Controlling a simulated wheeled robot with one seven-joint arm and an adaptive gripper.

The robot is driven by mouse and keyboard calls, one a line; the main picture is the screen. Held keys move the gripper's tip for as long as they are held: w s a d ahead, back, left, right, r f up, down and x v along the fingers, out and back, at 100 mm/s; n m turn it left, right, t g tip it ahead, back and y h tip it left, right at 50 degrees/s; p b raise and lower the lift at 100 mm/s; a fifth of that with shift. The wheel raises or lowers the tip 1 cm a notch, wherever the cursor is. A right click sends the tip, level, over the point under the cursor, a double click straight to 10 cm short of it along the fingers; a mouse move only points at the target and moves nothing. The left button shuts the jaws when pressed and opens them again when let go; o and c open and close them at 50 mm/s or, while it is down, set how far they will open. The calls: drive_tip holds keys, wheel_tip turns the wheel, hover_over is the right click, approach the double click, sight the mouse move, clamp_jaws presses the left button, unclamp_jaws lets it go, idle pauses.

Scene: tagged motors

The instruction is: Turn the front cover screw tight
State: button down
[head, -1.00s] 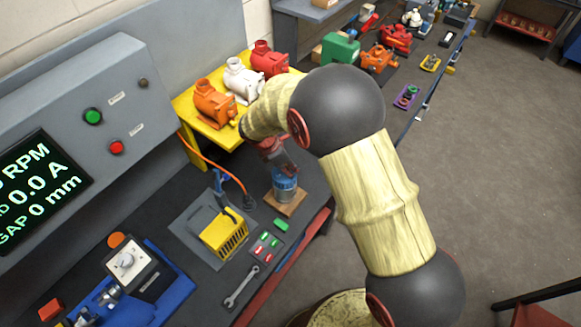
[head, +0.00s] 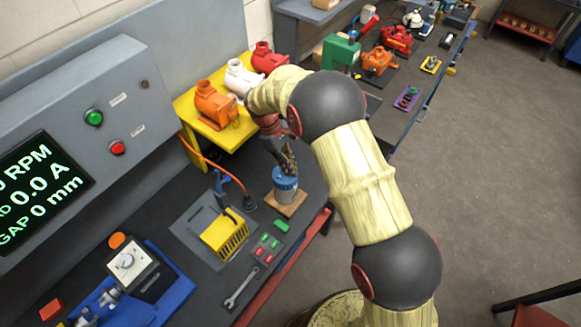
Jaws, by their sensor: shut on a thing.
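My gripper (head: 290,164) reaches down over a blue cylinder (head: 285,184) with a pale band, which stands upright on a wooden block (head: 291,206). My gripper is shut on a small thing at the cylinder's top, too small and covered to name. I cannot tell whether it is still inside the cylinder. I cannot make out the front cover screw. An orange motor (head: 214,104), a white motor (head: 241,78) and a red motor (head: 267,60) stand on a yellow stand (head: 193,122) behind my arm.
A yellow basket-like part (head: 223,236), a button pad (head: 268,248) and a wrench (head: 241,287) lie on the dark bench. A blue fixture (head: 165,292) stands at lower left, below the grey panel with the screen (head: 40,192). An orange cable (head: 215,167) crosses behind.

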drive_tip(key=m, duration=0.2)
drive_tip(key=m+g+y, duration=0.1)
drive_tip(key=m, duration=0.2)
drive_tip(key=m+y, duration=0.1)
drive_tip(key=m, duration=0.1)
drive_tip(key=shift+w+d+r+g, duration=0.15)
drive_tip(key=shift+w+d+g, duration=0.15)
drive_tip(key=shift+g, duration=0.1)
drive_tip(key=m+y, duration=0.1)
drive_tip(key=m, duration=0.1)
drive_tip(key=m+y, duration=0.1)
drive_tip(key=m, duration=0.1)
drive_tip(key=m+y, duration=0.1)
drive_tip(key=m, duration=0.2)
drive_tip(key=shift+w+d, duration=0.1)
drive_tip(key=shift+d, duration=0.15)
drive_tip(key=c, duration=1.8)
unclamp_jaws()
drive_tip(key=shift+g, duration=0.3)
drive_tip(key=v, duration=1.1)
drive_tip(key=shift+r, duration=0.35)
